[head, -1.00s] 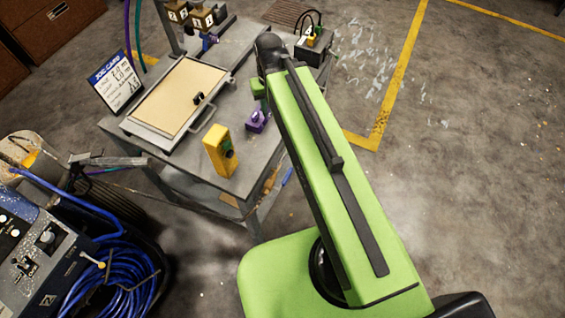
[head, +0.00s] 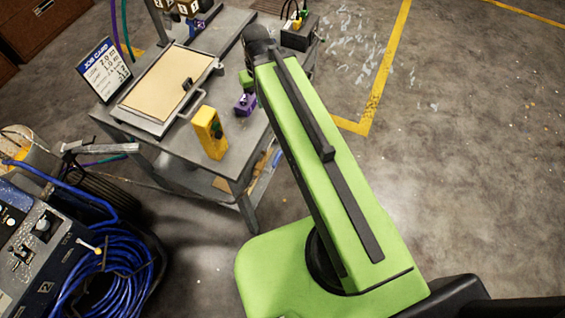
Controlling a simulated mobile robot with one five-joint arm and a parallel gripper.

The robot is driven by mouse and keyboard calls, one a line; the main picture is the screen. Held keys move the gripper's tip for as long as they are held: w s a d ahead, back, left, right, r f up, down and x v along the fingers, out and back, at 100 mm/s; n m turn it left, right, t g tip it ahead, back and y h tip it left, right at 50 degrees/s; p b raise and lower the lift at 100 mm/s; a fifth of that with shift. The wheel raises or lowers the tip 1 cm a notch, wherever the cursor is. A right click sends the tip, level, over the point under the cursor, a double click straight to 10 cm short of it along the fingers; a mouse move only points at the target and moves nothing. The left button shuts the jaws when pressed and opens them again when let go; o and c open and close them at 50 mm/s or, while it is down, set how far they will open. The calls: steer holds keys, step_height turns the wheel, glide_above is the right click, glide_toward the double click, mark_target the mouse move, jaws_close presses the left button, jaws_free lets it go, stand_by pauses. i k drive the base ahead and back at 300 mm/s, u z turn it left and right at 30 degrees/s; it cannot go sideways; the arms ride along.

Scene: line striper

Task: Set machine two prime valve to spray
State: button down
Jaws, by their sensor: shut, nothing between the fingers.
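A machine (head: 40,255) with a dark control panel stands at the lower left, partly cut off by the picture edge. A label (head: 45,287) on it looks like a 2. Its panel has a black knob (head: 44,226), a switch or lever (head: 22,256) and a thin lever with a yellowish tip (head: 92,247). I cannot tell which of these is the prime valve, nor its setting. My green arm reaches up and away across the middle, to the right of the machine.
A grey cart (head: 235,150) stands beyond the machine, with a framed board (head: 170,85), a job card (head: 103,70), a yellow box (head: 209,132) and a purple block (head: 245,103). Blue hose (head: 115,262) is coiled by the machine. The floor at right is clear.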

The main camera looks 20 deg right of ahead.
mark_target(280, 153)
steer(key=u, duration=0.05)
steer(key=k, duration=0.4)
steer(key=z, duration=0.9)
steer(key=k, duration=1.5)
steer(key=u, duration=1.2)
steer(key=i, duration=1.5)
steer(key=u, duration=0.05)
